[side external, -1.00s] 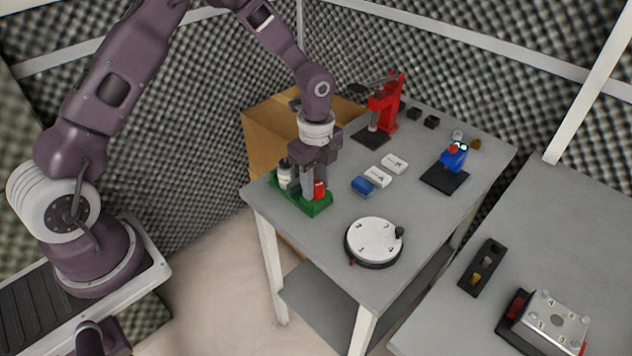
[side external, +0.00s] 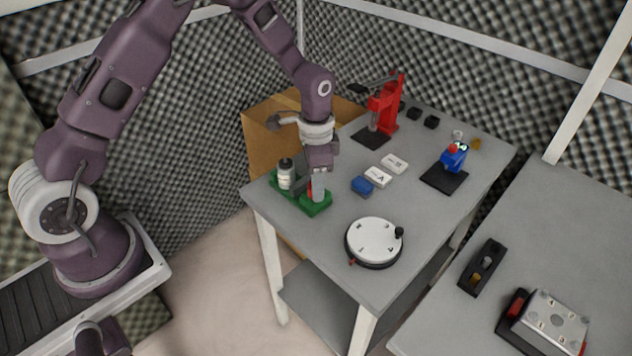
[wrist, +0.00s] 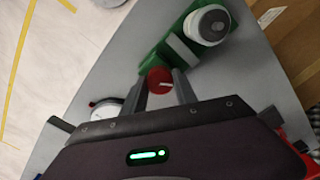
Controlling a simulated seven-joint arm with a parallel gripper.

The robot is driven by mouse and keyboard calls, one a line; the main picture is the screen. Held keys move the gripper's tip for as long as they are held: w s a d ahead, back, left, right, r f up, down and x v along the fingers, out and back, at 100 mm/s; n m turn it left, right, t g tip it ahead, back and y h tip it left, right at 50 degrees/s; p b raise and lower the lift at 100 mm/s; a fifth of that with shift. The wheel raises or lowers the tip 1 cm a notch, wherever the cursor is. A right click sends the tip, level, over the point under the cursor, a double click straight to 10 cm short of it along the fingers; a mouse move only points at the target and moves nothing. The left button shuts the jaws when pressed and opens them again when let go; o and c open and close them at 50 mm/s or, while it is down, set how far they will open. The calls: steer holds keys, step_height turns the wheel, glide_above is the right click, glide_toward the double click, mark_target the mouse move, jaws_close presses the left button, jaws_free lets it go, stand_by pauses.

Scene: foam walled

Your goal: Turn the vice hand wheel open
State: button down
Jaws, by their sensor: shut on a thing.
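The vice is a green block (side external: 319,210) at the table's near left corner; its green body also shows in the wrist view (wrist: 152,62). Its red hand wheel (wrist: 159,81) sits between my fingers in the wrist view. In the side view only a sliver of red shows beside my fingers. My gripper (side external: 317,190) points down over the vice and is shut on the wheel. A white cylinder with a dark top (side external: 286,174) stands upright at the vice, beside my gripper. The wrist view shows its round end (wrist: 208,24). The jaw gap is hard to see.
A white round dial (side external: 374,236) stands in front, right of the vice. A blue block (side external: 362,185) and white lettered blocks (side external: 378,177) lie to the right. A red press (side external: 385,107) stands behind. A cardboard box (side external: 262,125) is behind the table's left edge.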

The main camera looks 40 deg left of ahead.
steer(key=n, duration=0.5)
steer(key=shift+n, duration=0.3)
steer(key=n, duration=0.4)
steer(key=shift+n, duration=0.7)
steer(key=c, duration=1)
jaws_free()
steer(key=shift+o, duration=0.2)
steer(key=shift+r, duration=0.15)
step_height(320, 180, up, 6)
steer(key=shift+r, duration=0.45)
